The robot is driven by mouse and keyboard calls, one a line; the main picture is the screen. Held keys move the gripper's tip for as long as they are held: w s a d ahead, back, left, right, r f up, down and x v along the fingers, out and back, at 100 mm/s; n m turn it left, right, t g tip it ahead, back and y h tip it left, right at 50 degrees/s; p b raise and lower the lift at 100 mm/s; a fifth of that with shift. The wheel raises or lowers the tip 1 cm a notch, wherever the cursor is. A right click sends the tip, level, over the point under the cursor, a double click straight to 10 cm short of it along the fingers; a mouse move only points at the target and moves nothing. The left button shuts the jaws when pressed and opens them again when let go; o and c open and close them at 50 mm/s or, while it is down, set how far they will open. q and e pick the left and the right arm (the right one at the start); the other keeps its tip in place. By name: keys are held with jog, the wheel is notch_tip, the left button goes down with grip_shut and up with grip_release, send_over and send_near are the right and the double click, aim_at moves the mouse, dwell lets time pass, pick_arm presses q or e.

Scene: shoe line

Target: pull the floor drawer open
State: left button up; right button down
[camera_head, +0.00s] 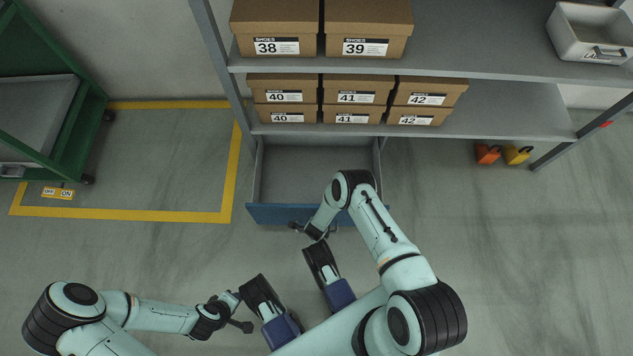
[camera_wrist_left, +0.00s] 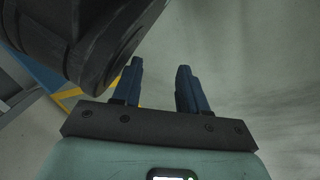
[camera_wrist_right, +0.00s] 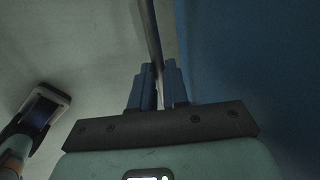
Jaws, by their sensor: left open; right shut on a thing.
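The floor drawer (camera_head: 268,213) has a blue front and a grey, empty inside. It stands pulled out from under the shelf, with much of its floor in view. My right gripper (camera_head: 316,231) is at the front of the drawer. In the right wrist view its fingers (camera_wrist_right: 159,88) are shut on a thin grey bar, the drawer handle (camera_wrist_right: 151,35), beside the blue front (camera_wrist_right: 250,60). In the head view the handle is mostly hidden by my arm. My left gripper (camera_head: 239,312) is low at the left, apart from the drawer. Its fingers (camera_wrist_left: 158,88) are open and empty.
A grey shelf (camera_head: 500,122) with several brown shoe boxes (camera_head: 367,92) stands over the drawer. A green frame (camera_head: 85,115) is at the left, near a yellow floor line (camera_head: 180,215). An orange padlock (camera_head: 487,154) and a yellow one (camera_head: 517,155) hang at the right. Floor right of the drawer is clear.

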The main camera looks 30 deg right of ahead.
jog(key=c, duration=1.1)
grip_release()
pick_arm(q)
jog(key=w+r+t+p, duration=0.2)
jog(key=w+r+p, duration=0.1)
jog(key=w+r, duration=0.2)
jog(key=s+d+r+g+p, duration=0.1)
jog(key=s+d+r+p, duration=0.1)
jog(key=s, duration=0.3)
jog(key=shift+s+d+r+m+g+h+p, duration=0.3)
jog(key=shift+d+r+g+h+p, duration=0.15)
jog(key=shift+d, duration=0.25)
pick_arm(e)
jog(key=r, duration=0.4)
jog(key=s+a+r, duration=0.1)
jog(key=r, duration=0.3)
jog(key=s+r, duration=0.1)
jog(key=r, duration=0.4)
jog(key=shift+s+a+r, duration=0.1)
jog(key=shift+a, duration=0.05)
